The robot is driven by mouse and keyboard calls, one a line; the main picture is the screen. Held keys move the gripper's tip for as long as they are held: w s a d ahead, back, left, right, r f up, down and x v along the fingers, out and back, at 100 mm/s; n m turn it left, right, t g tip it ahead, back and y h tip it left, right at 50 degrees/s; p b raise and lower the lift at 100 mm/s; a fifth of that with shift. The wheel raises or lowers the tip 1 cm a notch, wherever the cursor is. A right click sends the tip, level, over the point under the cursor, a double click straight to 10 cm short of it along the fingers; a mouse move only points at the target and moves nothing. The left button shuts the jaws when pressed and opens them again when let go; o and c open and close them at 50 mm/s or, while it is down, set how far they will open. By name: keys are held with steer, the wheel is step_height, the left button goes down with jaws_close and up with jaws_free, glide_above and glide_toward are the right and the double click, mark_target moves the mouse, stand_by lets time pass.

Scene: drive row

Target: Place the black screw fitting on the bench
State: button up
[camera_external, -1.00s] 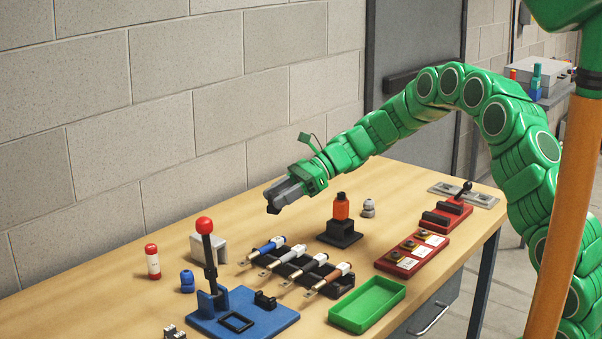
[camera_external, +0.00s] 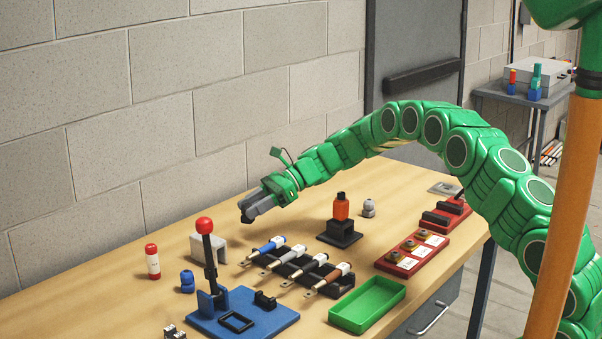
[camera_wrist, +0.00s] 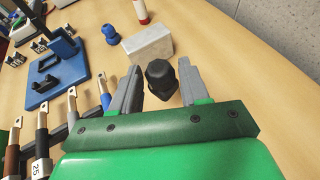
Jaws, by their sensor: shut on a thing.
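The black screw fitting (camera_wrist: 161,78) is between the two grey fingers of my gripper (camera_wrist: 159,84) in the wrist view. In the external view my gripper (camera_external: 255,205) points down and left, low over the back part of the bench, shut on the fitting. The fitting shows there only as a dark shape at the fingertips. The bench (camera_external: 160,212) has a light wooden top. I cannot tell whether the fitting touches it.
A pale block (camera_external: 209,246) stands left of my gripper, with a blue fitting (camera_external: 187,281) and a red-and-white cylinder (camera_external: 152,262) beyond. A cable rack (camera_external: 305,268) and blue lever stand (camera_external: 243,312) lie in front. Bare bench lies behind, along the wall.

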steer(key=shift+w+a+f, duration=0.35)
steer(key=shift+w+f, duration=0.05)
steer(key=shift+f, duration=0.25)
steer(key=shift+w+a+f, duration=0.35)
steer(key=shift+f, duration=0.25)
steer(key=shift+w+a+f, duration=0.35)
steer(key=shift+w+f, duration=0.05)
steer(key=shift+f, duration=1.65)
steer(key=shift+f, duration=0.1)
steer(key=o, duration=1.1)
steer(key=shift+c, duration=0.2)
steer(key=shift+d, duration=0.1)
steer(key=v, duration=1.2)
steer(key=shift+s+r, duration=0.15)
steer(key=shift+r, duration=0.05)
